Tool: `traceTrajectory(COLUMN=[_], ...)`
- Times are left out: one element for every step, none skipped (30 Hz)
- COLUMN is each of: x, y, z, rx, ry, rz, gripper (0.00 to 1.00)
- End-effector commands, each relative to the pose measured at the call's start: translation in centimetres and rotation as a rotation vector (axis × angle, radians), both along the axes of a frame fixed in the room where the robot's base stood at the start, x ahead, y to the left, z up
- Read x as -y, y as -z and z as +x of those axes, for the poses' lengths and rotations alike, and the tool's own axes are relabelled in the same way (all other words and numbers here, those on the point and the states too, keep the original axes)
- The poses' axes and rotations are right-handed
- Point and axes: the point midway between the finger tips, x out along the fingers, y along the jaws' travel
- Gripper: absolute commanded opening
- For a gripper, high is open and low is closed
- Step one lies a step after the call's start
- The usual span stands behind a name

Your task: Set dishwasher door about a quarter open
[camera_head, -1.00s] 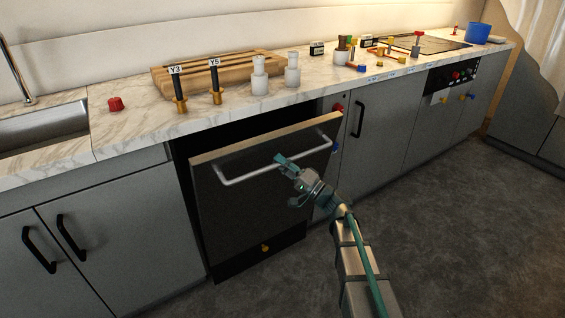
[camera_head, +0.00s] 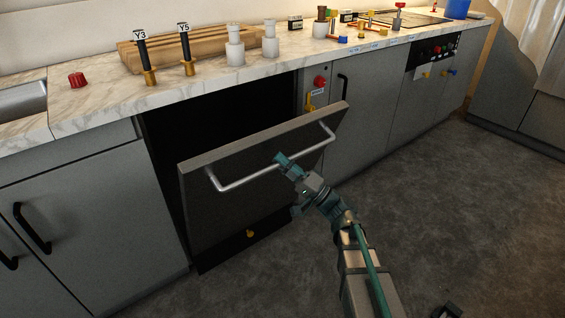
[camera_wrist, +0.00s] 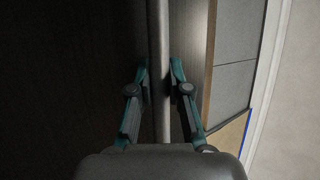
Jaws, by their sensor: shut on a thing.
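The dishwasher door (camera_head: 240,195) is a dark panel under the counter, tilted outward at the top and partly open, with the dark cavity showing above it. Its silver bar handle (camera_head: 243,182) runs across the upper part of the door. My gripper (camera_head: 281,160) is at the middle of this bar. In the wrist view the bar (camera_wrist: 159,60) runs between the two teal fingers, and my gripper (camera_wrist: 159,75) is shut on it. The inside of the dishwasher is too dark to make out.
The marble counter (camera_head: 100,115) above holds a wooden rack (camera_head: 160,58), white cylinders (camera_head: 235,50), two black-handled valves marked Y3 and Y5, and a red knob (camera_head: 77,80). A red button (camera_head: 320,82) is right of the opening. The floor (camera_head: 430,200) to the right is mostly clear.

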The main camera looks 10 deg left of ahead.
Motion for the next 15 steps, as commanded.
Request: traceTrajectory(x=[-0.01, -0.01, -0.01, -0.01, -0.01, -0.01, 0.00, -0.01, -0.01, -0.01, -0.01, 0.00, 0.00, 0.04, 0.12], y=[-0.02, -0.02, -0.02, -0.03, -0.03, -0.04, -0.05, -0.04, -0.05, -0.05, -0.05, -0.06, -0.05, -0.04, 0.02], z=[0.16, 0.16, 0.15, 0.13, 0.13, 0.12, 0.12, 0.11, 0.10, 0.10, 0.10, 0.09, 0.08, 0.06, 0.03], rx=[-0.002, -0.002, -0.002, -0.001, -0.001, -0.001, -0.001, -0.001, -0.001, -0.001, -0.001, 0.000, 0.000, -0.001, -0.001], ry=[0.003, 0.003, 0.003, 0.002, 0.002, 0.002, 0.002, 0.002, 0.002, 0.002, 0.002, 0.001, 0.001, 0.000, 0.002], rz=[0.000, 0.000, 0.000, 0.000, 0.001, 0.001, 0.001, 0.001, 0.001, 0.001, 0.001, 0.000, 0.000, 0.001, 0.001], gripper=[0.22, 0.27, 0.34, 0.39, 0.43, 0.43, 0.43, 0.43, 0.43, 0.43, 0.43, 0.43, 0.43, 0.43, 0.43])
